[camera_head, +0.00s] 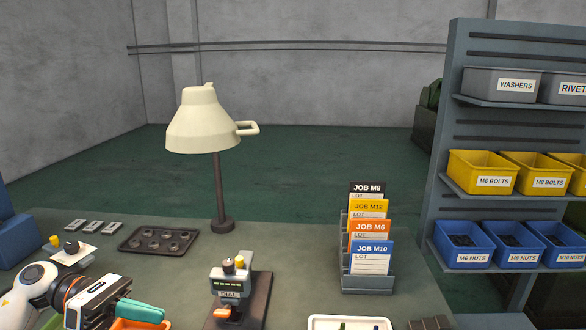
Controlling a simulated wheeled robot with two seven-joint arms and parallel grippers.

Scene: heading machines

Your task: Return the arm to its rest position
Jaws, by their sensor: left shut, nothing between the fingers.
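My left arm comes in at the lower left of the head view, white with an orange ring at the wrist. My left gripper (143,311) has green fingertips pointing right. It is shut with nothing held, and is low over the near left part of the bench, by an orange bin (140,325) that the frame's bottom edge cuts off. My right gripper and right arm do not show.
A bin shelf (450,130) stands right. Bench between the gauge and rack is clear.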

